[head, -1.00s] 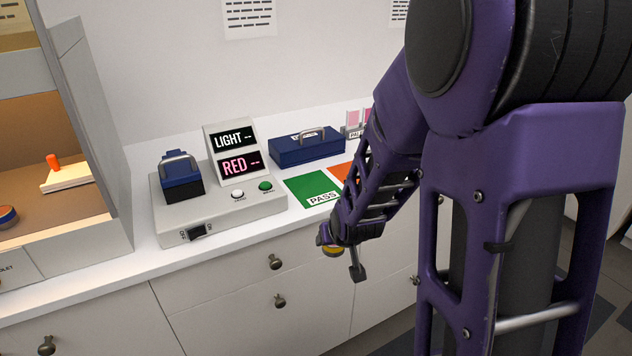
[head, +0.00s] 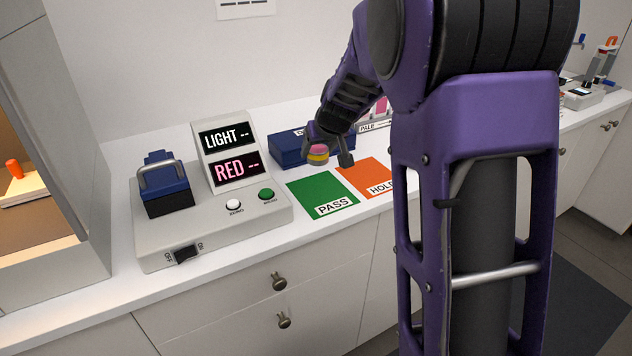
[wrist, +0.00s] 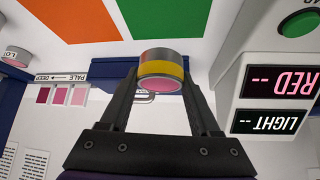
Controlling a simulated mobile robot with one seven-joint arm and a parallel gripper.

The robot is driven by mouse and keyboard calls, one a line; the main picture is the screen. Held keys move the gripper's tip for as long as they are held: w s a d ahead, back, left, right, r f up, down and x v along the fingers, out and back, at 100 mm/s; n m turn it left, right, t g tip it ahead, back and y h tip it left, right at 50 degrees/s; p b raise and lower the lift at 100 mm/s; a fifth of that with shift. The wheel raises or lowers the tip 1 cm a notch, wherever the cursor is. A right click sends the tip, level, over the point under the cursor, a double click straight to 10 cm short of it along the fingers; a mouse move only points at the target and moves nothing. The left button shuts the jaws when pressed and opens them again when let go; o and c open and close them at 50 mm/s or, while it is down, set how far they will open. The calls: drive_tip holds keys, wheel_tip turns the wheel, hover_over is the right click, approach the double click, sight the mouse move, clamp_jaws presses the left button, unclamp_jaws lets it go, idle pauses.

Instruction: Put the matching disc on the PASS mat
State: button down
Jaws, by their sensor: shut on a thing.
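My gripper (head: 332,158) is shut on a small disc (head: 318,154) with a yellow band and a pink face. In the wrist view the disc (wrist: 163,70) sits between the two fingertips, with a grey rim above the yellow band and the pink face below. My gripper holds it raised, near the far edges of the mats. The green PASS mat (head: 315,197) lies bare on the counter, below the gripper in the head view. The orange HOLD mat (head: 365,178) lies to its right, partly hidden by my arm.
A grey meter (head: 215,225) with LIGHT and RED displays stands left of the mats. A blue case (head: 287,150) lies behind the PASS mat.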

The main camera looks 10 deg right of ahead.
wheel_tip(320, 180, down, 8)
drive_tip(key=shift+s+r+b, duration=0.1)
drive_tip(key=shift+b, duration=1)
drive_tip(key=shift+c, duration=0.6)
unclamp_jaws()
drive_tip(key=shift+f, duration=0.2)
drive_tip(key=shift+s+r, duration=0.15)
drive_tip(key=shift+r, duration=0.3)
drive_tip(key=a+p+v, duration=0.1)
drive_tip(key=p+v, duration=0.1)
drive_tip(key=v, duration=0.9)
drive_tip(key=shift+s+d, duration=0.2)
drive_tip(key=shift+d, duration=0.3)
drive_tip(key=shift+r, duration=0.1)
